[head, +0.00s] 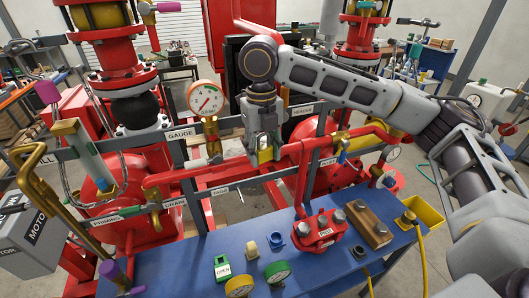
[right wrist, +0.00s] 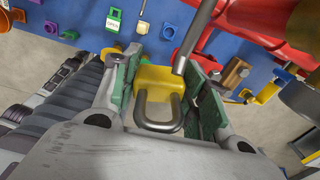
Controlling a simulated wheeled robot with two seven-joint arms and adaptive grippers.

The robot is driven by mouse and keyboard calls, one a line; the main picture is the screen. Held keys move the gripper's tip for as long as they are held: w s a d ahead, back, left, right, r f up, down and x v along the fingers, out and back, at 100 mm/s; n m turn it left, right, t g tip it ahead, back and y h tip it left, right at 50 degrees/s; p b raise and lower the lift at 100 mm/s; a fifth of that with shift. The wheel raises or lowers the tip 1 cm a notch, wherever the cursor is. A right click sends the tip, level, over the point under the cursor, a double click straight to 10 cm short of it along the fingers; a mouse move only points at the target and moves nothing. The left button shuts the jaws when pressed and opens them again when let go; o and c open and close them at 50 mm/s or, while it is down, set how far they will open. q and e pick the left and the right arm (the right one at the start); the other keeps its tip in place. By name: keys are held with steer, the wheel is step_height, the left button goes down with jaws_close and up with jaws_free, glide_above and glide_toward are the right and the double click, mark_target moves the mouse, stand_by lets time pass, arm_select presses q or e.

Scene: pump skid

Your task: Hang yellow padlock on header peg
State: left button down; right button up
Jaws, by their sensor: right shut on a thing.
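My right gripper (head: 265,148) is shut on the yellow padlock (head: 265,155), in front of the rail between the gauge and the header label (head: 302,109). In the right wrist view the padlock's yellow body (right wrist: 160,78) sits between the green-padded fingers (right wrist: 163,70). Its grey U-shaped shackle (right wrist: 158,124) points toward the camera. A grey metal rod (right wrist: 182,62) ends close to the padlock's right edge; I cannot tell whether they touch or whether this rod is the header peg. The header peg is not clearly seen in the head view. My left gripper is out of view.
A pressure gauge (head: 205,98) on a brass stem stands left of the gripper. Red pipes (head: 305,155) run close below and right. The blue bench (head: 190,262) in front carries a green tag (head: 222,268), a red pilot valve (head: 318,233) and a wooden block (head: 368,224).

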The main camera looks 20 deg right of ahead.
steer(key=shift+w+a+f, duration=0.1)
steer(key=shift+w+f, duration=0.1)
steer(key=shift+w, duration=0.75)
steer(key=shift+w+d+f, duration=0.1)
steer(key=shift+w+f, duration=0.1)
steer(key=shift+w, duration=0.75)
steer(key=shift+w+a+f, duration=0.1)
steer(key=shift+w+f, duration=0.1)
steer(key=shift+w, duration=0.75)
steer(key=o, duration=1.2)
steer(key=shift+c, duration=0.2)
steer(key=shift+a+r, duration=0.15)
steer(key=shift+r, duration=5.8)
